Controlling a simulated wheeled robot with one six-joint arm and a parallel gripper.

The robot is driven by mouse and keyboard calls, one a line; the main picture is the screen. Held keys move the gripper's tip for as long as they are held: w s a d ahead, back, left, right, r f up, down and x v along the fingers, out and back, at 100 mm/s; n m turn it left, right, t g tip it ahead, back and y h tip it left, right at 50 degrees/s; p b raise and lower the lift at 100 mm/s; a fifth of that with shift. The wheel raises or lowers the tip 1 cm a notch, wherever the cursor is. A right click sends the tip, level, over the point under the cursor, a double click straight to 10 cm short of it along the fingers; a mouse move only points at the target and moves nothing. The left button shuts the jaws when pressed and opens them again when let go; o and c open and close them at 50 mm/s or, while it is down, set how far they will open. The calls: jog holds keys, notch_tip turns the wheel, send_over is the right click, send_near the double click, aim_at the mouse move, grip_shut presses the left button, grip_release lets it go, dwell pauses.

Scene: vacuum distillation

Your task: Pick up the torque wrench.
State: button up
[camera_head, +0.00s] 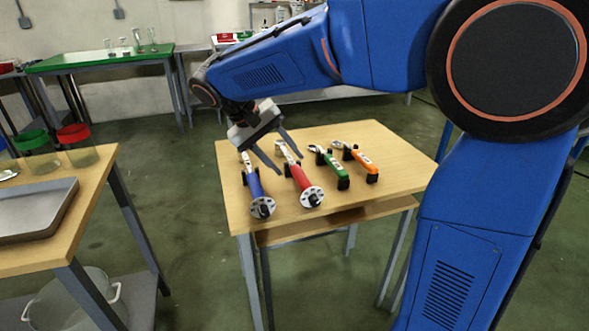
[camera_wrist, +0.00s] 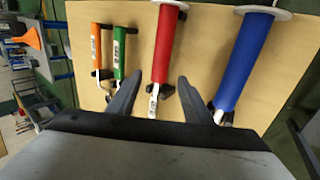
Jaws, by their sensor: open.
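Four wrench-like tools lie side by side on a small wooden table (camera_head: 400,165). The blue-handled tool (camera_head: 254,184) and the red-handled tool (camera_head: 300,178) are long with round discs at their near ends. The green-handled wrench (camera_head: 335,170) and orange-handled wrench (camera_head: 365,162) are shorter. Which one is meant as the torque wrench I cannot tell for sure. My gripper (camera_head: 291,165) is open and empty above the red tool. In the wrist view, the red tool (camera_wrist: 165,42) runs between my fingertips (camera_wrist: 159,76); blue (camera_wrist: 245,62) is right, green (camera_wrist: 118,55) and orange (camera_wrist: 95,45) left.
The tools rest on small black supports. Another wooden table (camera_head: 90,205) with a metal tray (camera_head: 38,210) stands at the left. A green-topped bench (camera_head: 100,60) with glassware is at the back. The table's right part is clear.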

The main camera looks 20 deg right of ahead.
aim_at(294, 169)
jog(key=x, duration=0.4)
grip_shut()
notch_tip(294, 169, up, 10)
dwell(0.9)
